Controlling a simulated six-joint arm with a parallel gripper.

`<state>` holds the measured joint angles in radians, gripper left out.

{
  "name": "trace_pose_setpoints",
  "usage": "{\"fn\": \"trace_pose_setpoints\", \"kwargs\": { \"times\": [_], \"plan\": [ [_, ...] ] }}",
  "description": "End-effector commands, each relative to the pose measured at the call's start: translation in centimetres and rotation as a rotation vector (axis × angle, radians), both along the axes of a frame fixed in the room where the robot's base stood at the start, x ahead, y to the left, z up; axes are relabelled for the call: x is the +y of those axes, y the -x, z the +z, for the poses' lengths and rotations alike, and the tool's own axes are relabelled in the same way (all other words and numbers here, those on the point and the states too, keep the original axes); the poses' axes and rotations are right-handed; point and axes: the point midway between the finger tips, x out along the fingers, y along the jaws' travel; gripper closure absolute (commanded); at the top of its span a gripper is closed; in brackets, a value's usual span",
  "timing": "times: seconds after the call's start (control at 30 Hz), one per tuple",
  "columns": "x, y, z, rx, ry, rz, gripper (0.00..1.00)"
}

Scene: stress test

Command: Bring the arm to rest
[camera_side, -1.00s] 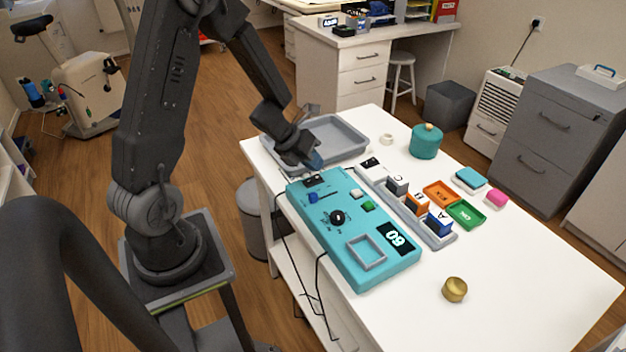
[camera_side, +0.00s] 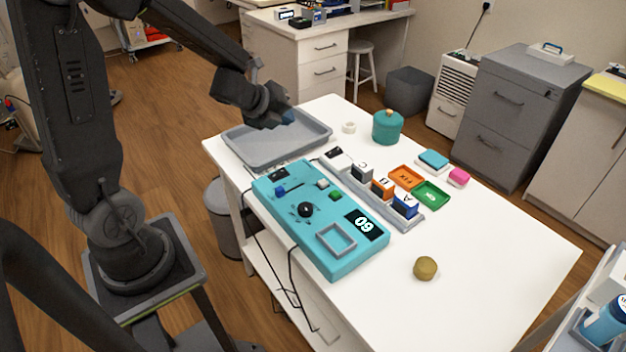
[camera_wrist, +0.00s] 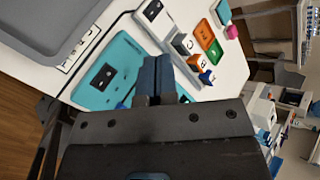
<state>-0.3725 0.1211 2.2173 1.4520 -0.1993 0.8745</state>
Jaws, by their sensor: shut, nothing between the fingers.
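My gripper (camera_side: 284,116) is in the air above the grey tray (camera_side: 246,155) at the far left part of the white table, in the side view. In the wrist view its blue fingertips (camera_wrist: 155,75) are together with nothing between them. The teal panel (camera_side: 290,225) lies nearer, with a black knob, a blue lever, a grey square frame and a display reading 60. The panel shows partly behind my fingers in the wrist view (camera_wrist: 118,62). My gripper is apart from the panel.
A grey rack (camera_side: 402,222) with lettered blocks stands right of the panel. Orange (camera_side: 405,177) and green (camera_side: 431,194) trays, a teal pot (camera_side: 387,127), a pink block (camera_side: 458,177) and a gold knob-like object (camera_side: 426,267) are on the table. The table's right front is clear.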

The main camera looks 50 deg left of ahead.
Motion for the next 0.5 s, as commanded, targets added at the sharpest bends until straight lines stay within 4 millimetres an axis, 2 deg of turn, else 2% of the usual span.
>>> {"fn": "trace_pose_setpoints", "kwargs": {
  "times": [0.03, 0.1, 0.2, 0.33, 0.5],
  "plan": [
    [-0.7, 0.3, 2.5, -0.058, 0.060, 0.147, 1.00],
    [-1.4, 1.4, 4.9, -0.117, 0.175, 0.358, 1.00],
    [-2.9, 3.8, 7.5, -0.179, 0.375, 0.643, 1.00],
    [-5.9, 8.0, 9.5, -0.197, 0.678, 0.983, 1.00],
    [-10.9, 13.8, 10.4, -0.088, 1.052, 1.338, 1.00]
  ]
}}
